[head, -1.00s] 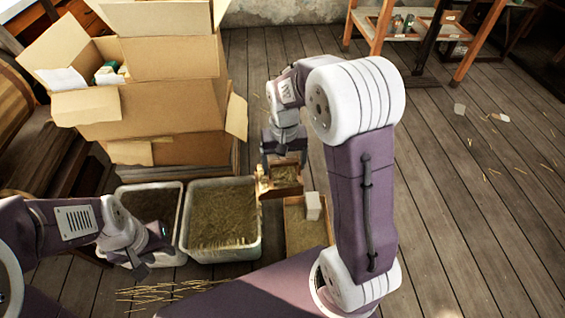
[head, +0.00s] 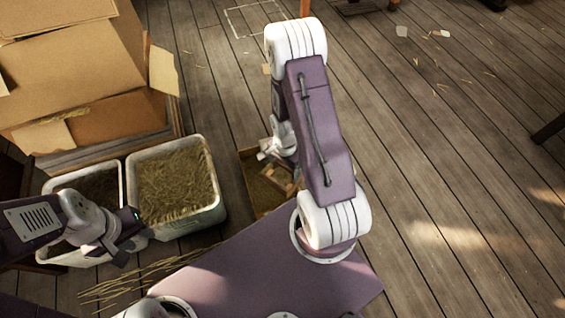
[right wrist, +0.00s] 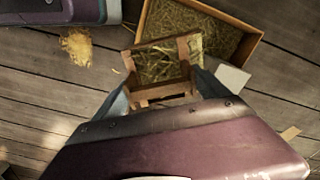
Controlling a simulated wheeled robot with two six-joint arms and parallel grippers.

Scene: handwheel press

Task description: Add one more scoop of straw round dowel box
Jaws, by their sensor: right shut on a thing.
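My right gripper (right wrist: 163,92) is shut on a small wooden scoop (right wrist: 186,48); straw shows inside the scoop's walls. In the right wrist view the scoop overlaps the near edge of an open wooden box (right wrist: 245,47) with straw in it. In the head view this box (head: 248,160) lies on the floor, partly hidden by my right arm, with the scoop (head: 283,176) at its right side. No dowel can be made out. A grey-white bin of straw (head: 222,210) stands left of the box. My left gripper (head: 136,250) is open and empty near the bins.
A second bin (head: 45,190) with dark contents stands left of the straw bin. Large cardboard boxes (head: 75,60) stand behind. Loose straw (head: 130,283) lies on the floor in front; a small heap (right wrist: 77,46) shows in the right wrist view. Floor at right is mostly clear.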

